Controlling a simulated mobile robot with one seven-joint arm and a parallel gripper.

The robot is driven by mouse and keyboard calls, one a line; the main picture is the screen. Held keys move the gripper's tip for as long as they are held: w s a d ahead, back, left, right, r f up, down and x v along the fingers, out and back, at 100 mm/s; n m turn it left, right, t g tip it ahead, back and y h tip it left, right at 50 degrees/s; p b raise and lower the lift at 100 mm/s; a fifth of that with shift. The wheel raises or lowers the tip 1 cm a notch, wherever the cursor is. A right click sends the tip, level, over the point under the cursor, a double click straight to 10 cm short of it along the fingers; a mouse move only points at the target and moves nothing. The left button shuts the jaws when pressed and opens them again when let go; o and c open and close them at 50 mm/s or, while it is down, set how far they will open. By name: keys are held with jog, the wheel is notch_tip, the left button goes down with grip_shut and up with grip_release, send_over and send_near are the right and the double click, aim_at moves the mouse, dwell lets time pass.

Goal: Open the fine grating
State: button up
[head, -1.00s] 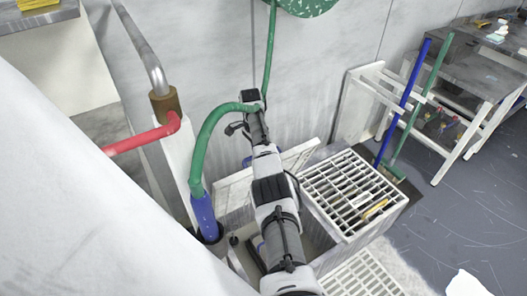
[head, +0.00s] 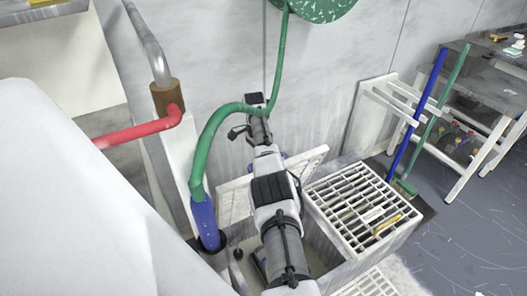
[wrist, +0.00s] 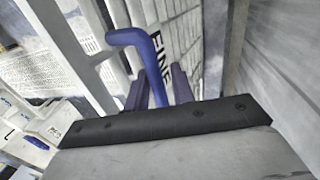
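A white grating panel (head: 306,165), raised and tilted, stands behind my arm at the back of an open basin (head: 325,243). Its left part shows on the arm's other side. In the wrist view, a white grating marked FINE (wrist: 163,68) is close ahead, with a bent blue handle (wrist: 133,36) in front of it. The purple fingers of my gripper (wrist: 160,88) lie on either side of the handle's lower part. Whether they press on it is unclear. In the head view, my arm hides the gripper.
A second white grating (head: 345,205) lies flat over the right compartment, with a few items visible on or under it. A blue pole (head: 418,112) and green-handled brush (head: 437,110) lean at right. A green hose (head: 203,150) with blue end (head: 206,222) and red pipe (head: 140,130) are at left.

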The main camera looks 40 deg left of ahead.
jog(key=shift+o, duration=1)
jog(key=shift+w+r, duration=0.15)
jog(key=shift+r, duration=0.05)
jog(key=shift+r, duration=0.2)
jog(key=v, duration=0.2)
jog(key=d+v, duration=0.1)
jog(key=v, duration=0.2)
jog(key=p+v, duration=0.1)
jog(key=v, duration=0.2)
jog(key=shift+d+r, duration=0.3)
jog(key=shift+r, duration=0.15)
jog(key=d+p+v, duration=0.2)
jog(key=p+v, duration=0.8)
jog(key=shift+s+r+p, duration=0.4)
jog(key=shift+s+r, duration=0.2)
